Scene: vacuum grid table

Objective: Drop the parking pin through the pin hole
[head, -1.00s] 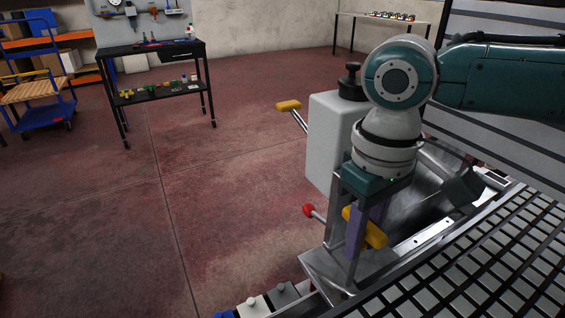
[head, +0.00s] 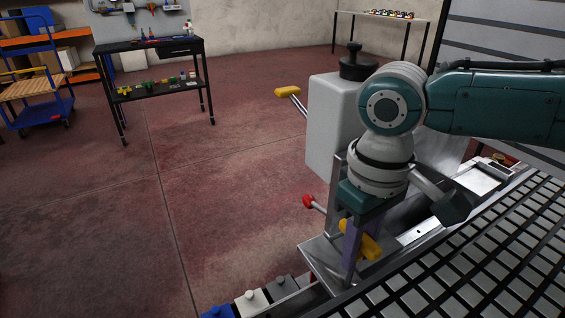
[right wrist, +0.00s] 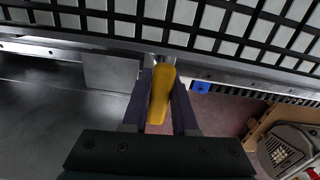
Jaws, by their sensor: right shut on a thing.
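My right gripper (head: 352,262) points down over the metal bracket at the near side of the grid table. It is shut on a yellow handle (head: 367,243), which I take to be the parking pin's. In the right wrist view the handle (right wrist: 160,98) lies lengthwise between the two dark fingers. A short grey rod shows beside the handle in the head view. The pin hole cannot be made out; the gripper and bracket hide that area. My left gripper is not in view.
The slatted grid table (head: 480,265) fills the lower right. A pale tank (head: 332,125) with a black cap stands behind the gripper. A yellow-handled lever (head: 288,92) and a red-knobbed lever (head: 308,202) stick out leftward. Blue, white and grey blocks sit at the bottom.

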